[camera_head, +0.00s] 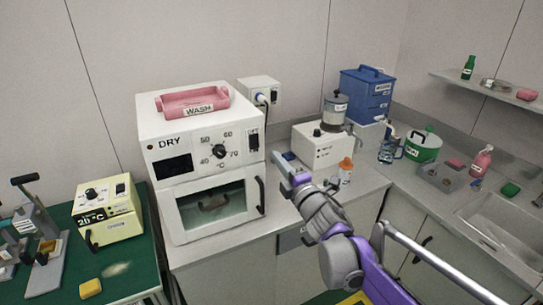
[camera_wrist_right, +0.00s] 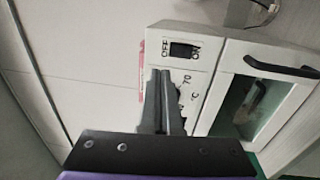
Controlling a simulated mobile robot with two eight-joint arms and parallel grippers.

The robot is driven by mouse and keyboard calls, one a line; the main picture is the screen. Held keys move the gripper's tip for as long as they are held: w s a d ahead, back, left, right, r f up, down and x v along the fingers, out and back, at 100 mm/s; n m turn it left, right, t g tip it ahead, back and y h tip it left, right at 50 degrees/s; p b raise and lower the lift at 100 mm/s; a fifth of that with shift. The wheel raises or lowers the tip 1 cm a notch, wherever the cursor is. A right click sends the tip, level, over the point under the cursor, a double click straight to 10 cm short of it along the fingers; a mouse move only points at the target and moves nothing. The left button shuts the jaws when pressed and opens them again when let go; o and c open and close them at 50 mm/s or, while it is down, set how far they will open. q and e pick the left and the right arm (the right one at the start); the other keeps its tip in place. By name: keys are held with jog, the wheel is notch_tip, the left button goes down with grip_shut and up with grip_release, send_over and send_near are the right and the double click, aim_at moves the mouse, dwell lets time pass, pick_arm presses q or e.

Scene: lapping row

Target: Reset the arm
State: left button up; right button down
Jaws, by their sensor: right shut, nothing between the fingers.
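My right arm comes in from the lower right in the head view. Its gripper (camera_head: 281,165) is in front of the counter, just right of the white DRY oven (camera_head: 205,140). In the right wrist view the two dark fingers (camera_wrist_right: 161,78) lie together, shut, with nothing between them. Beyond the fingertips, the oven's OFF/ON rocker switch (camera_wrist_right: 182,50) and part of its dial show; the fingers hide part of the panel. The oven door (camera_wrist_right: 262,85) is closed, with a dark handle. My left gripper is in neither view.
A pink WASH tray (camera_head: 193,103) sits on the oven. Right of my gripper stand an orange-capped bottle (camera_head: 345,170) and a white device (camera_head: 322,147). A yellow box device (camera_head: 106,212) stands left on a green mat.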

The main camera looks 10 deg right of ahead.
jog(key=shift+s+d+r, duration=0.1)
jog(key=shift+s+d, duration=0.1)
jog(key=shift+s, duration=0.5)
jog(key=s+d+f+m+g+h, duration=0.4)
jog(key=s+d+f+m+h, duration=0.4)
jog(key=s+m, duration=0.45)
jog(key=s+a+f+m+g+y, duration=0.2)
jog(key=s+f+m+g, duration=0.7)
jog(key=s+f, duration=0.8)
jog(key=s, duration=0.4)
jog(key=shift+f, duration=0.4)
jog(key=shift+s+a, duration=0.1)
